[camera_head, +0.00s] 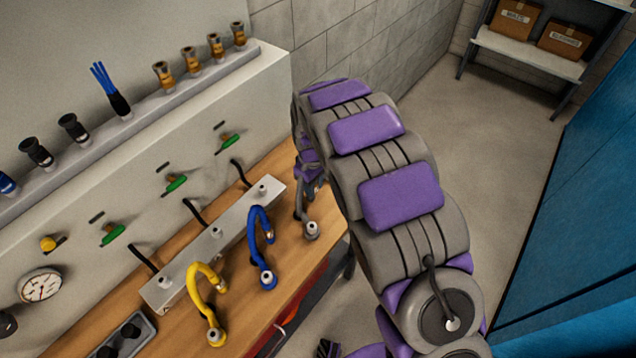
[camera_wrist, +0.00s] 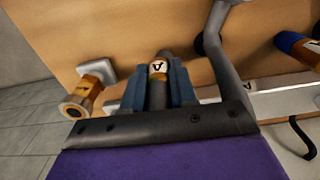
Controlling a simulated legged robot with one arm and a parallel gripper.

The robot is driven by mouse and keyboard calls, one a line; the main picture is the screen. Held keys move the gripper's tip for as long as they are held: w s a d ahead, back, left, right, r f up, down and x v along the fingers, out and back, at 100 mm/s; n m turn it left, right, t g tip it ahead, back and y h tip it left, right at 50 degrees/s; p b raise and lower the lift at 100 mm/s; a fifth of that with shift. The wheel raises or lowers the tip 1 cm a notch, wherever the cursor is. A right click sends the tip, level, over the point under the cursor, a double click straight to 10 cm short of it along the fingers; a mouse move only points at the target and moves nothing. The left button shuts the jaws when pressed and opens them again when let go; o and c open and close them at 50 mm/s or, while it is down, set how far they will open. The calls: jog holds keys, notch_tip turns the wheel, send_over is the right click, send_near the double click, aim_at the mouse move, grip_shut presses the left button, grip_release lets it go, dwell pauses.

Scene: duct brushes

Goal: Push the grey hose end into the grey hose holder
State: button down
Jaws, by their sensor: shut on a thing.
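In the wrist view my gripper (camera_wrist: 159,84) is shut on the grey hose end (camera_wrist: 158,68), which carries an orange-and-white ring marked A. A brass-coloured socket marked A, apparently the grey hose holder (camera_wrist: 80,101), stands left of my gripper by a pale square plate. The held end is apart from it and beside it in this view. The grey hose (camera_wrist: 217,45) bends upward to the right of my gripper. In the head view its round foot (camera_head: 311,230) is on the bench; my arm largely hides my gripper and the hose end.
A silver bar (camera_head: 230,228) runs along the wooden bench (camera_head: 178,325). The yellow hose (camera_head: 203,272) and blue hose (camera_head: 262,235) arch left of my arm. A gauge (camera_head: 40,286) and green valve handles (camera_head: 176,184) line the wall. Brushes and fittings stand on the ledge above.

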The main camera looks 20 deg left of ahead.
jog(key=shift+a+f, duration=0.25)
jog(key=shift+a, duration=0.55)
jog(key=d, duration=0.3)
jog(key=d+r, duration=0.1)
jog(key=d, duration=0.1)
jog(key=shift+s, duration=0.1)
jog(key=shift+a+f, duration=0.25)
jog(key=shift+a, duration=0.6)
jog(key=shift+a+f, duration=0.2)
jog(key=shift+a, duration=0.6)
jog(key=shift+d+r, duration=0.2)
jog(key=shift+d, duration=0.55)
jog(key=shift+d+r, duration=0.15)
jog(key=shift+d, duration=0.6)
jog(key=shift+a+f, duration=0.15)
jog(key=shift+a, duration=0.75)
jog(key=shift+a+f, duration=0.1)
jog(key=shift+a, duration=0.8)
jog(key=shift+d+r+p, duration=0.25)
jog(key=shift+d+p, duration=0.15)
jog(key=shift+d, duration=0.25)
jog(key=shift+a+f, duration=0.15)
jog(key=shift+a, duration=0.65)
jog(key=shift+a+f, duration=0.15)
jog(key=shift+a, duration=0.65)
jog(key=shift+d+r+p, duration=0.2)
jog(key=shift+d+p, duration=0.2)
jog(key=shift+d, duration=0.65)
jog(key=shift+a+f, duration=0.1)
jog(key=shift+a, duration=0.3)
